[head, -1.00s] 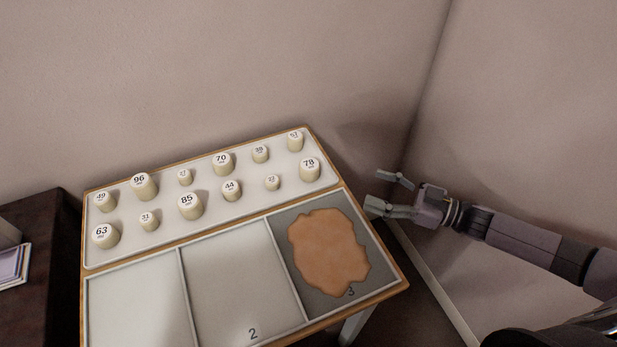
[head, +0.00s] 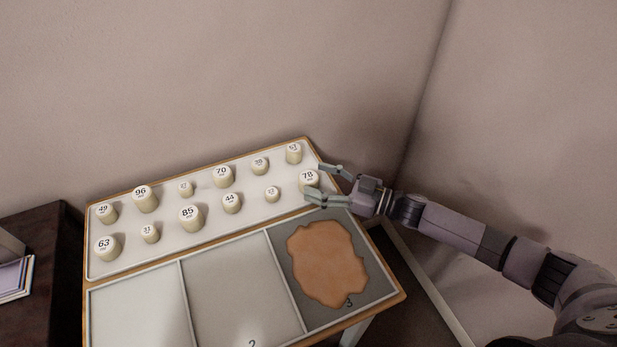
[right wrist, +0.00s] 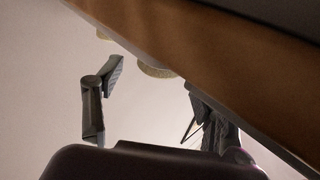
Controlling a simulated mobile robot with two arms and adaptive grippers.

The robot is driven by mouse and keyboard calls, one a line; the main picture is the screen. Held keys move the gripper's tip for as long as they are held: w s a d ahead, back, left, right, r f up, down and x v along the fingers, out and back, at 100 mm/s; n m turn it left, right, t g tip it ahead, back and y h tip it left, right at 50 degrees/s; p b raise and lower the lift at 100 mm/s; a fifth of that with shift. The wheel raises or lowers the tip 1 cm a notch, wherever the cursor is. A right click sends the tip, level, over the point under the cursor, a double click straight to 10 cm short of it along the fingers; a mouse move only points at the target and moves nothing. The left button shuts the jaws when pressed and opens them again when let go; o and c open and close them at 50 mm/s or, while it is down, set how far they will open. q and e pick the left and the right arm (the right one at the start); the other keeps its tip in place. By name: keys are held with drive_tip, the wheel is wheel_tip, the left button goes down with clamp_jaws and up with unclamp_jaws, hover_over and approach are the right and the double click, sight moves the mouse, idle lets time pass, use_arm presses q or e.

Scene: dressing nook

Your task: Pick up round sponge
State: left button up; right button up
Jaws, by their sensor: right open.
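I cannot pick out a thing that is plainly a round sponge. Several cream, numbered round cylinders stand upright on a white tray (head: 140,247) along the back of the board. The cylinder marked 78 (head: 309,184) is at the tray's right end, with the one marked 53 (head: 293,155) behind it. My right gripper (head: 314,178) is open at the tray's right edge, its fingertips close to the 78 cylinder; I cannot tell if they touch it. In the right wrist view, part of a cream cylinder (right wrist: 157,71) shows between the open fingers, cut off by a brown edge.
The board (head: 404,294) has several front compartments; the right one holds a flat, irregular orange-brown patch (head: 327,264). Walls close in behind and at the right. A dark cabinet (head: 45,225) with stacked papers (head: 14,278) stands at the left.

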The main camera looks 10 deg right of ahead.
sight(308, 176)
drive_tip(key=x, duration=0.3)
drive_tip(key=shift+w+a, duration=0.15)
drive_tip(key=shift+w, duration=0.05)
drive_tip(key=c, duration=1.1)
drive_tip(key=shift+o, duration=0.2)
drive_tip(key=shift+r, duration=0.1)
